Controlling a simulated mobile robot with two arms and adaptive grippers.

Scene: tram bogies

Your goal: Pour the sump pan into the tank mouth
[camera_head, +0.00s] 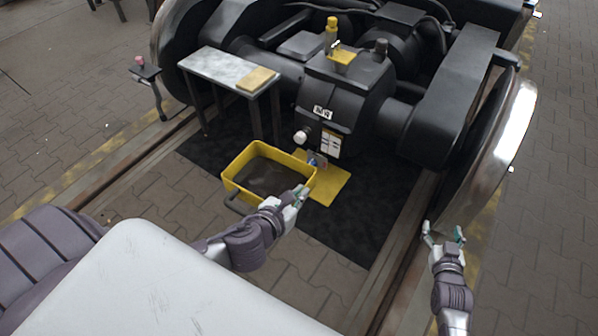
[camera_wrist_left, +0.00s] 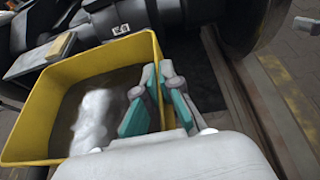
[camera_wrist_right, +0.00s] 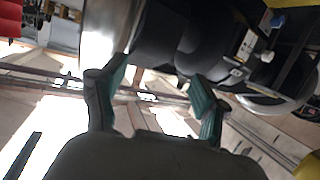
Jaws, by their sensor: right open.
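The yellow sump pan (camera_head: 233,168) holds dark liquid and looks about level, low over the dark mat; I cannot tell whether it touches the mat. My left gripper (camera_head: 300,194) is at its right wall. In the left wrist view the pan (camera_wrist_left: 28,112) fills the left side, and my left gripper's fingers (camera_wrist_left: 163,100) close on the wall, one inside and one outside. My right gripper (camera_head: 443,236) is open and empty by the right wheel, and its spread fingers show in the right wrist view (camera_wrist_right: 155,100). I cannot clearly identify the tank mouth; a yellow square fitting (camera_head: 342,56) tops the dark gearbox housing.
A small table (camera_head: 215,68) with a tan block stands behind the pan. The gearbox (camera_head: 345,95) and large wheel (camera_head: 500,150) bound the back and right. A yellow sheet (camera_head: 328,184) lies on the dark mat (camera_head: 375,215). A rail (camera_head: 110,185) runs at left.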

